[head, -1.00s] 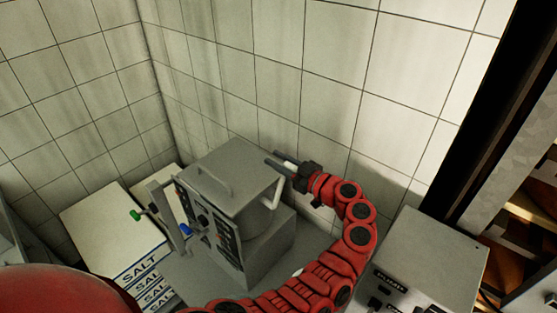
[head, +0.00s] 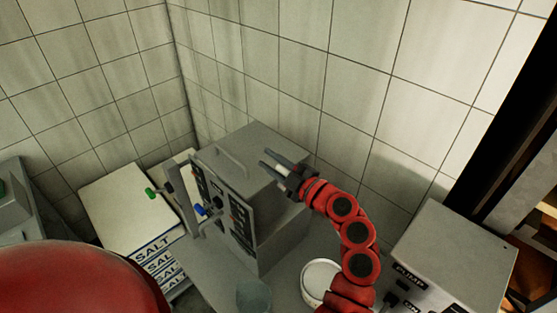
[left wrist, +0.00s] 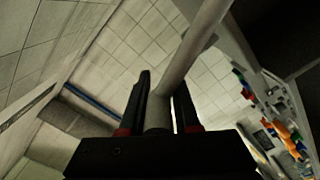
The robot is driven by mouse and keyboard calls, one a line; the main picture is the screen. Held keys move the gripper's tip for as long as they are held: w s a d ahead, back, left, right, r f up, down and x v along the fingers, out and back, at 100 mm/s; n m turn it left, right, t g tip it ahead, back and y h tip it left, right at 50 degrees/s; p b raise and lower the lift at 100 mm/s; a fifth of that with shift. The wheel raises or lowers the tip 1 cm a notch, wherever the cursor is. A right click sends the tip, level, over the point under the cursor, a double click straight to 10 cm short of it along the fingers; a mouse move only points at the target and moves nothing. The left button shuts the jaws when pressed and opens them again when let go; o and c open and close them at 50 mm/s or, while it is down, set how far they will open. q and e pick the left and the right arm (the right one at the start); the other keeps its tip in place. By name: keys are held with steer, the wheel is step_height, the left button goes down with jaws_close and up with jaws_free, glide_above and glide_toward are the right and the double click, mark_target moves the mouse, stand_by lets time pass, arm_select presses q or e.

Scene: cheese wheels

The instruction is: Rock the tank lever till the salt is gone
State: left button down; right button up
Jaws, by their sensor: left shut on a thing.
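My left gripper (head: 271,160) is beside the upper right edge of a grey box-shaped machine (head: 262,143) in the head view. It is shut on a pale grey rod (head: 281,170). In the left wrist view my left gripper (left wrist: 160,100) has its dark fingers on both sides of the grey rod (left wrist: 195,45), which runs up to the right. I cannot tell whether this rod is the tank lever. Loose salt is not visible. My right gripper is not in view.
Stacked sacks marked SALT (head: 125,205) lie left of the machine. A white round bowl (head: 319,280) and a blue-grey cylinder (head: 253,294) stand in front. A grey control box (head: 452,250) is at right. Tiled walls close off the back.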

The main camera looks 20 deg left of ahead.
arm_select(q)
steer(key=shift+s+a+f+n+b, duration=0.2)
steer(key=shift+s+f+n+b, duration=0.1)
steer(key=shift+s+n+b, duration=0.25)
steer(key=c, duration=0.7)
jaws_free()
